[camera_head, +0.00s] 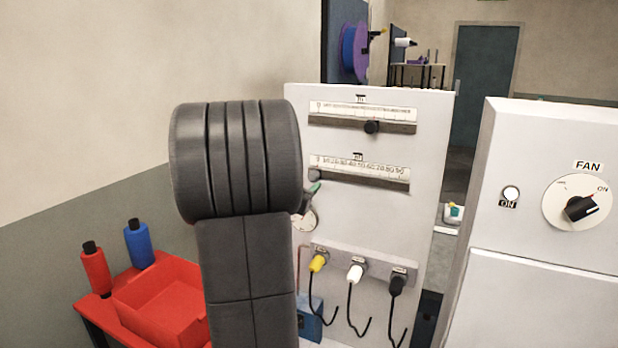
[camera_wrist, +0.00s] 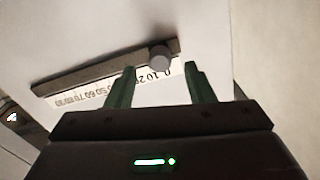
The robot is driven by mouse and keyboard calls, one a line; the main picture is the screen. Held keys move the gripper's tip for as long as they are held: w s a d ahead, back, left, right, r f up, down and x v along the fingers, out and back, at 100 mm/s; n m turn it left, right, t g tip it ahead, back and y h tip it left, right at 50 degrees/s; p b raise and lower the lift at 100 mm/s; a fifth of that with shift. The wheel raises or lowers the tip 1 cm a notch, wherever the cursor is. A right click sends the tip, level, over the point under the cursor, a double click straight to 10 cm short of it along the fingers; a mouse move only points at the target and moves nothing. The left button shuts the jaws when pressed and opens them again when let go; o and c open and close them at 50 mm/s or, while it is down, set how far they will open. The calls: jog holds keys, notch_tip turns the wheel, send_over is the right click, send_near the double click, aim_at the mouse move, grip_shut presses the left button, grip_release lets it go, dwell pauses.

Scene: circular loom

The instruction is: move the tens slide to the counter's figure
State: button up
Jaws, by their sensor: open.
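The tens slide is the lower slot (camera_head: 375,181) on the white panel, with a scale strip running from 0 to 90. Its grey knob (camera_head: 314,175) stands at the left end, near 0. In the wrist view, turned upside down, the same knob (camera_wrist: 159,58) shows near the 0 and 10 marks. My gripper (camera_wrist: 160,67) is open, its green fingers one on each side of the knob in the picture; contact cannot be told. In the head view my dark arm hides most of the gripper. I cannot make out a counter's figure.
An upper slide with a black knob (camera_head: 371,127) sits above. Below hang yellow (camera_head: 318,262), white (camera_head: 355,273) and black (camera_head: 396,285) plugs with cords. A dial (camera_head: 305,220) is partly hidden. A fan cabinet (camera_head: 550,200) stands right, a red tray (camera_head: 160,300) lower left.

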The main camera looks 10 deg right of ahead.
aim_at(311, 178)
jog(key=shift+x, duration=1.7)
grip_shut()
